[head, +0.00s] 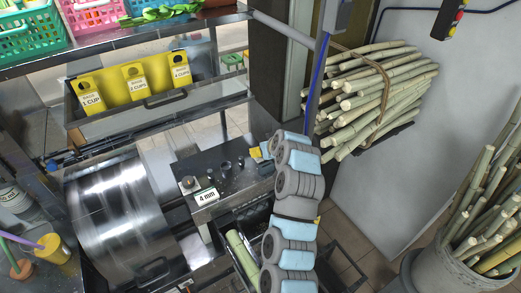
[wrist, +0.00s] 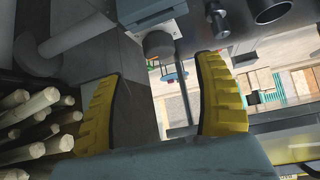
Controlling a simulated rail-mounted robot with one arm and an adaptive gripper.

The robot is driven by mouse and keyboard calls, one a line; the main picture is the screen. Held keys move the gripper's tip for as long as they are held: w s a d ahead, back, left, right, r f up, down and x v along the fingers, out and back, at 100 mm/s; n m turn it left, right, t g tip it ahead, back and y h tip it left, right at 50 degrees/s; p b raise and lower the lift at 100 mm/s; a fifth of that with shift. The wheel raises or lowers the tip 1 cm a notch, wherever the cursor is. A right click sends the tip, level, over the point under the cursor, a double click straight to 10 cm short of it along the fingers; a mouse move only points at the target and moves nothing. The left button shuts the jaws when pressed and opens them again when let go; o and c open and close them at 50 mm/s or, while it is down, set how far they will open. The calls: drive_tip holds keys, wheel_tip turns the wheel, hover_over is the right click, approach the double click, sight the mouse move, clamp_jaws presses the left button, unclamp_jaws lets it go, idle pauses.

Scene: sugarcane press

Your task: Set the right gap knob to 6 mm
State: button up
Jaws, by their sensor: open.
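The press (head: 120,210) has a shiny steel roller and a dark top plate (head: 225,160). A knob (head: 190,184) sits at the plate's left end, above a white label reading 4 mm (head: 206,197). My arm covers the plate's right end in the head view, so no right knob or reading shows there. In the wrist view, a round grey knob-like part (wrist: 159,45) projects from a grey block (wrist: 150,12). My gripper (wrist: 162,70) is open, its yellow fingers on either side below this part, with nothing held. I cannot tell whether they touch it.
A tied cane bundle (head: 370,95) is on the wall side, and a bin of canes (head: 475,215) stands at right. Yellow cup bins (head: 135,80) sit on a shelf behind the press. Dark cylinders (wrist: 268,10) stand close to my right finger in the wrist view.

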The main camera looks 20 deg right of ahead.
drive_tip(key=shift+x, duration=3.45)
drive_tip(key=shift+c, duration=0.2)
drive_tip(key=c, duration=1.1)
